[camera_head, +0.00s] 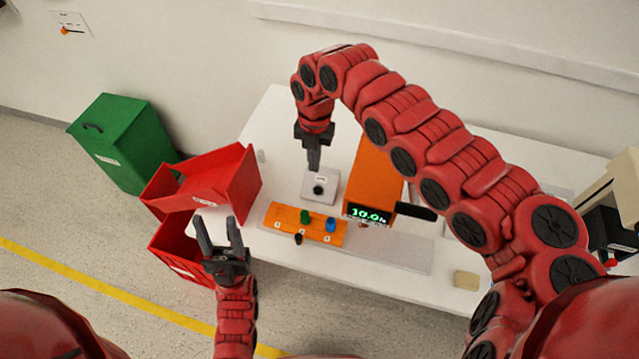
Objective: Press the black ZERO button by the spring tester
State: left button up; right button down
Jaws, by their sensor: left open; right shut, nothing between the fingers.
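The black ZERO button (318,190) sits on a small white box on the table, left of the orange spring tester (372,170). The tester's display shows a green reading that looks like 10.0 N. My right gripper (314,168) is shut and empty, pointing down just above and behind the button; whether it touches the button cannot be told. My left gripper (219,232) is open and empty, off the table's left front edge, in front of the red bins.
An orange tray (275,217) with several coloured pieces lies in front of the button box. Red bins (240,190) stand at the table's left, a green bin (122,140) behind them. A tan block (466,280) lies at the front right.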

jog(key=p, duration=0.4)
send_over(317, 195)
jog(key=s, duration=0.1)
jog(key=f, duration=1.1)
jog(key=shift+a+f, duration=0.2)
jog(key=shift+f, duration=0.1)
jog(key=shift+w+f, duration=0.4)
jog(key=shift+f, duration=0.05)
jog(key=shift+w+d+f, duration=0.25)
jog(key=shift+d+f, duration=0.1)
